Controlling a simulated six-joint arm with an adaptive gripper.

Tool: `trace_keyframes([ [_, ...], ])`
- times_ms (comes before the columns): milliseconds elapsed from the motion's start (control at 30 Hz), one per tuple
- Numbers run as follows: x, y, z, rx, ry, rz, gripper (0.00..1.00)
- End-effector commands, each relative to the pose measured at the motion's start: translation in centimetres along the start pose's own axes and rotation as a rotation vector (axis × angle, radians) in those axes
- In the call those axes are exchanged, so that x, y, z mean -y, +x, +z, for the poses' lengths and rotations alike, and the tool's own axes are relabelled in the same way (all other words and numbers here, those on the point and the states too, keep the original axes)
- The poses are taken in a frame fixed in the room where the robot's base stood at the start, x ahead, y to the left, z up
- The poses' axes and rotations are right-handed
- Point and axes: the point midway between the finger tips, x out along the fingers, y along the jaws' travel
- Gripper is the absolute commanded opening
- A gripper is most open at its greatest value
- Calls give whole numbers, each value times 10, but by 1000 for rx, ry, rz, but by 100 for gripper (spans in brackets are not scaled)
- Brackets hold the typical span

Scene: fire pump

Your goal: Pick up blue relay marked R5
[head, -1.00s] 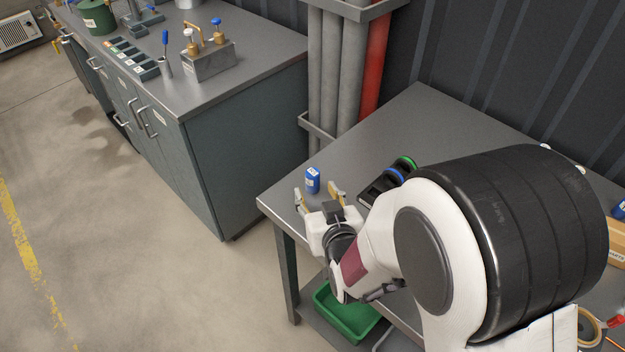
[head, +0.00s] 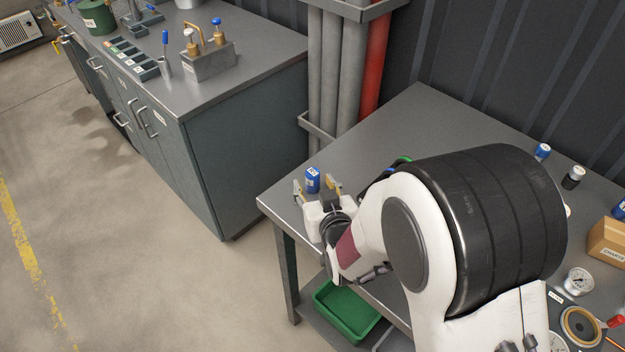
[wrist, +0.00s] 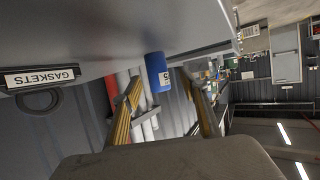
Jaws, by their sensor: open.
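The blue relay (head: 312,180) stands upright near the left corner of the metal table (head: 415,112). My gripper (head: 314,187) is open, with one finger on each side of the relay's line. In the wrist view the gripper (wrist: 165,98) has nothing between its fingers.
Blue (head: 542,152) and black (head: 573,178) cylinders, a cardboard box (head: 609,240) and a gauge (head: 578,281) are on the table's right. A green bin (head: 348,312) sits below. The table's back is clear.

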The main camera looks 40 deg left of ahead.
Motion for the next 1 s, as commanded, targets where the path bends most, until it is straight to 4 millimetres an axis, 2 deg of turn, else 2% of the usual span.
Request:
trace_keyframes([
  [200, -3, 22, -1, 0, 0, 0, 43],
  [400, -3, 34, -1, 1, 0, 0, 43],
  [967, -3, 36, -1, 1, 0, 0, 43],
  [1000, -3, 36, -1, 1, 0, 0, 38],
])
